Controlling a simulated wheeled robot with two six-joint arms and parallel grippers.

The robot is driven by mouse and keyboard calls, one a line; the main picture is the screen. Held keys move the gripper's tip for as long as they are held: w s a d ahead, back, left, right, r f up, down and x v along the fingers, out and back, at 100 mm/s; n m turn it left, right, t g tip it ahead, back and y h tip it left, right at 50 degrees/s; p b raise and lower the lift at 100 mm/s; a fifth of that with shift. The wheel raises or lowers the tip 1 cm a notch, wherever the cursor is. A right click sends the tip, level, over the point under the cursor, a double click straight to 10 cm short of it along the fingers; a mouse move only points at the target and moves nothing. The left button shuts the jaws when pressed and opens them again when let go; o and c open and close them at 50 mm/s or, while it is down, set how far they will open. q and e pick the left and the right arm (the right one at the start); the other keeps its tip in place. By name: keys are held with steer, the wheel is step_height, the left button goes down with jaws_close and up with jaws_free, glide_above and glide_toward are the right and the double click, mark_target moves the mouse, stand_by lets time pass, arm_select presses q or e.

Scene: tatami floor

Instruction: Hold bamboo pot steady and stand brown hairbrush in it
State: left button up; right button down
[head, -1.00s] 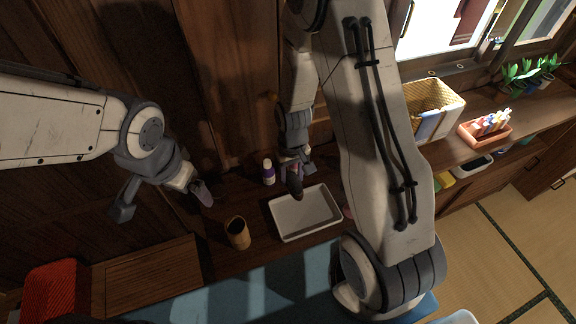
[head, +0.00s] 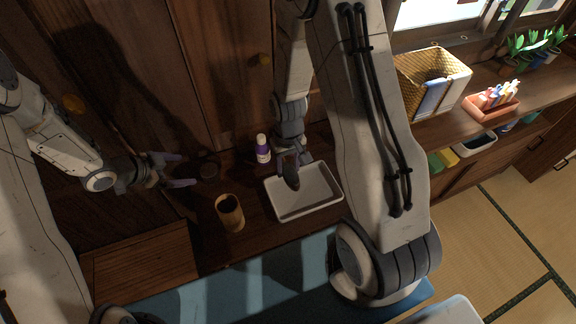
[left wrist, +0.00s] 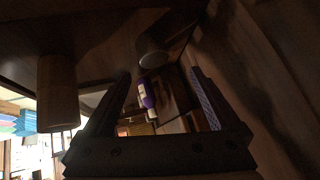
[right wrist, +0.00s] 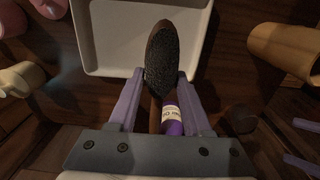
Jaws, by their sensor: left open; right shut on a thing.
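The bamboo pot (head: 230,213) stands upright on the dark wooden top, left of the white tray. It also shows in the left wrist view (left wrist: 57,95) and the right wrist view (right wrist: 287,52). My left gripper (head: 186,170) is open and empty, up and left of the pot and apart from it. My right gripper (head: 291,170) is shut on the brown hairbrush (head: 291,180) above the tray. In the right wrist view the brush (right wrist: 161,62) has its dark bristles facing the camera. Its handle runs between the fingers.
A white tray (head: 274,205) lies right of the pot. A purple-and-white bottle (head: 262,148) stands behind it, and a dark round object (head: 208,168) sits between bottle and left gripper. A cabinet wall closes the back.

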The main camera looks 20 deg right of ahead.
mark_target(229, 220)
step_height(229, 220, down, 3)
steer(key=shift+r+b, duration=0.1)
steer(key=shift+b, duration=1.1)
arm_select(q)
steer(key=s+a+f+m+g+h+b, duration=0.1)
steer(key=s+f+g+h, duration=0.1)
steer(key=s+f+h, duration=0.4)
steer(key=s+a+f+m+g+h+b, duration=0.15)
steer(key=s+h, duration=0.25)
steer(key=s, duration=0.5)
arm_select(e)
steer(key=shift+f+p, duration=0.4)
steer(key=shift+f, duration=0.5)
arm_select(q)
steer(key=shift+n+g, duration=0.25)
steer(key=shift+g, duration=0.2)
steer(key=shift+d+f, duration=0.25)
steer(key=shift+d, duration=1.55)
steer(key=shift+d+f, duration=0.3)
steer(key=shift+d, duration=1.45)
steer(key=shift+d+f, duration=0.25)
steer(key=shift+d, duration=1.55)
arm_select(e)
steer(key=shift+r, duration=0.15)
arm_select(q)
steer(key=c, duration=0.8)
